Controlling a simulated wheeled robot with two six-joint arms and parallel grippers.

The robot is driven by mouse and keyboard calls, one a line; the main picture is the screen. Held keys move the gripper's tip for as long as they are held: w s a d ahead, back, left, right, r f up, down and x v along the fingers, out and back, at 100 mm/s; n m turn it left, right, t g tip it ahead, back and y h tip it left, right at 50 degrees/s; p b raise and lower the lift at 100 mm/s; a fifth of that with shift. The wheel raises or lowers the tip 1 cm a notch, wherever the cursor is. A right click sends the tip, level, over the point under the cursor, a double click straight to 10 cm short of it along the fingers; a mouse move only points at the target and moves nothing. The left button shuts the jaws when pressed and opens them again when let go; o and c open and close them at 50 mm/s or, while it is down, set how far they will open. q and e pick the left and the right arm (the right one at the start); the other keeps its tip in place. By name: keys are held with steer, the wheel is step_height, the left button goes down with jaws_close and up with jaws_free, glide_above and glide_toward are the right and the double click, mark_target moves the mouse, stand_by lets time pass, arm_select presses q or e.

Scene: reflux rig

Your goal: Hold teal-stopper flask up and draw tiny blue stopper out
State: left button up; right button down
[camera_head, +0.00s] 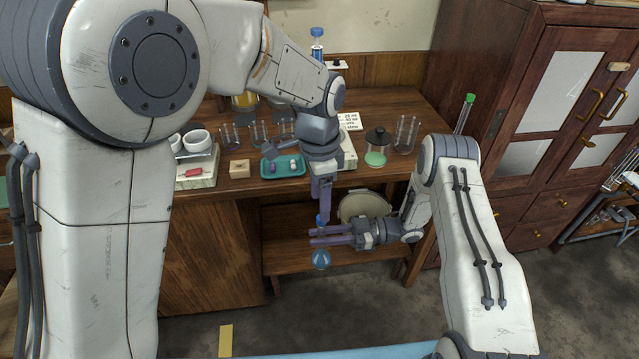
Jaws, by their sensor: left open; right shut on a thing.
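A small round flask with a bluish bulb (320,260) hangs upright below my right gripper (315,236), which reaches in from the right and is shut on the flask's neck. The flask is in the air in front of the bench. A tiny blue stopper (319,220) shows just above the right fingers. My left gripper (322,217) points straight down from above, open, with its fingertips at the stopper. Whether the fingers touch the stopper cannot be told. The flask's neck is mostly hidden by the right fingers.
The wooden bench (400,102) behind carries a teal tray (268,170) with small items, a wooden block (239,168), a lidded jar with green contents (376,156) and several beakers. A cabinet (540,110) stands at the right. A lower shelf (285,255) is behind the flask.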

arm_select(q)
steer(key=w, duration=0.1)
steer(key=w+f+m, duration=0.1)
steer(key=shift+w+d+f, duration=0.2)
steer(key=shift+w, duration=0.2)
steer(key=shift+w+f+m, duration=0.3)
steer(key=shift+w+f, duration=0.05)
steer(key=shift+f, duration=3.35)
jaws_close()
steer(key=shift+r, duration=2.05)
